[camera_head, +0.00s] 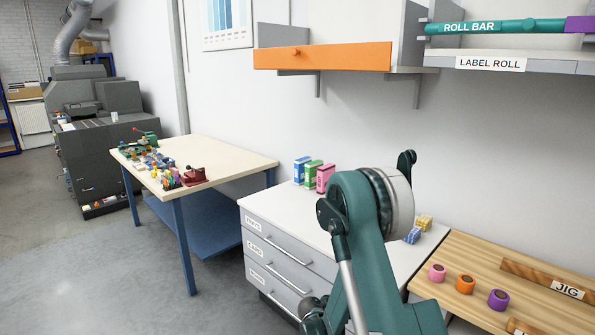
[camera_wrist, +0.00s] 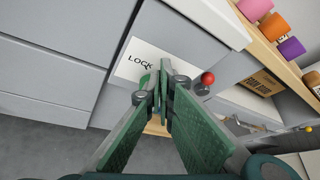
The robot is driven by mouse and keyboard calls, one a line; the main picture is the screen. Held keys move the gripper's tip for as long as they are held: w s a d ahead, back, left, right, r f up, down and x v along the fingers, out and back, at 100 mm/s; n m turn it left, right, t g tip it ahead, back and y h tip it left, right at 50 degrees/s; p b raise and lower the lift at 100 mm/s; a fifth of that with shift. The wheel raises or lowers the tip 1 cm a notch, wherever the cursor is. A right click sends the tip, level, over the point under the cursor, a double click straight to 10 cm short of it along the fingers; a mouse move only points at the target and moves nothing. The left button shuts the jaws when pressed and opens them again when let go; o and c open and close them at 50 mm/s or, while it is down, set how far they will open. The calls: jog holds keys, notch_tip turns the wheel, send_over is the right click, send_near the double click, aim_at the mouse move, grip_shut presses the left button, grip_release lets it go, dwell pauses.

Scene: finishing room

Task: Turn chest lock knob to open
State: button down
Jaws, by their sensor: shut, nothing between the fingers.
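The grey chest of drawers (camera_head: 258,228) has a white top and labelled drawers with bar handles in the head view. The wrist view shows its front close up, with a white LOCK plate (camera_wrist: 133,52). A small green shape (camera_wrist: 144,82) shows at the plate, mostly hidden by my fingers; I cannot tell whether it is the knob, nor its turn angle. My gripper (camera_wrist: 160,88) is shut and empty, its fingertips together over the plate's lower right. I cannot tell whether they touch it. In the head view my arm hides the gripper.
A red ball (camera_wrist: 208,78) sits right of the fingertips. The wooden bench (camera_head: 455,265) with pink, orange and purple rolls adjoins the chest at right. Coloured boxes (camera_head: 313,174) stand on the chest top. Open floor (camera_head: 235,305) lies left of the chest.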

jog(key=s+a, duration=0.4)
jog(key=shift+s, duration=0.15)
dwell(0.4)
jog(key=shift+a, duration=0.1)
jog(key=shift+w+a+f, duration=0.3)
jog(key=shift+a+f, duration=0.1)
jog(key=shift+a, duration=0.2)
jog(key=shift+w+a+f, duration=0.25)
jog(key=shift+a+f, duration=0.1)
jog(key=shift+a, duration=0.25)
jog(key=shift+w+d, duration=0.1)
jog(key=w+d, duration=0.4)
jog(key=shift+w+d, duration=0.35)
jog(key=shift+s+d+f, duration=0.2)
dwell(1.2)
